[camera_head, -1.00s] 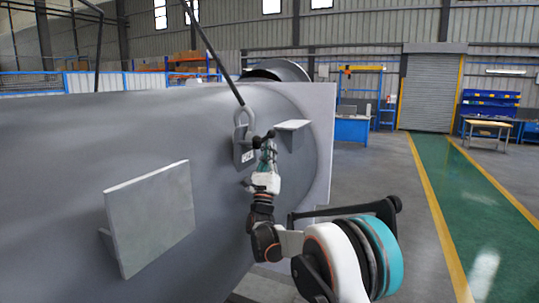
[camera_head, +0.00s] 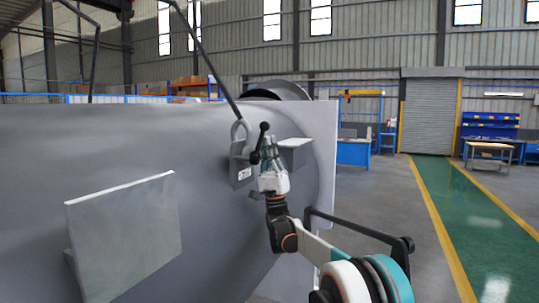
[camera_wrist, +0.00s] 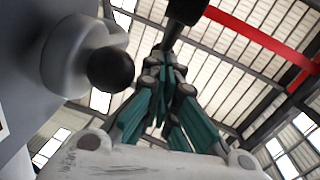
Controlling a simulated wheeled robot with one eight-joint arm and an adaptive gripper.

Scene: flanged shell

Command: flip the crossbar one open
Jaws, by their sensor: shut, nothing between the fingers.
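The grey lifting clamp (camera_head: 241,172) sits on the flanged shell, hung from a shackle, with a pale label on its face. Its dark lever with a ball-ended crossbar (camera_head: 261,139) stands nearly upright at the clamp's right side in the head view. In the wrist view a black ball (camera_wrist: 110,70) shows at left and a dark bar end (camera_wrist: 186,9) at top. My gripper (camera_head: 269,160) is right beside the crossbar; its teal fingers (camera_wrist: 163,62) are shut and empty, with tips close to the dark bar. I cannot tell whether they touch it.
The large grey shell (camera_head: 130,140) fills the left. One plate (camera_head: 125,235) juts out at lower left and another (camera_head: 295,155) stands just right of my gripper. A dark sling (camera_head: 205,60) rises from the clamp. Open floor (camera_head: 450,220) lies to the right.

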